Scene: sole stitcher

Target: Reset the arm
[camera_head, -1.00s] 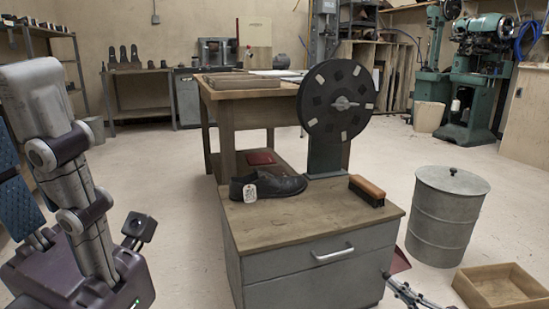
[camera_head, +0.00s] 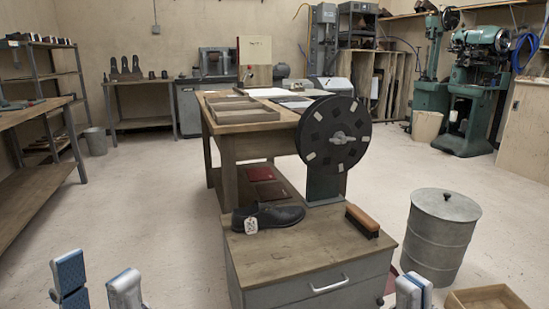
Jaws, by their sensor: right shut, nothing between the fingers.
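My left gripper (camera_head: 97,283) shows at the bottom left of the head view. Its two blue-and-white fingers stand apart with nothing visible between them, so it is open. My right gripper (camera_head: 413,290) shows at the bottom edge, right of the grey cabinet. Its fingers are together, with nothing held. The rest of both arms is out of view. Both grippers appear clear of the furniture.
A grey cabinet (camera_head: 315,295) bears a black shoe (camera_head: 272,217), a brush (camera_head: 362,219) and a black wheel (camera_head: 333,150). A lidded metal bin (camera_head: 437,243) and wooden box (camera_head: 488,299) stand right. A workbench (camera_head: 236,148) is behind. Floor at left is clear.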

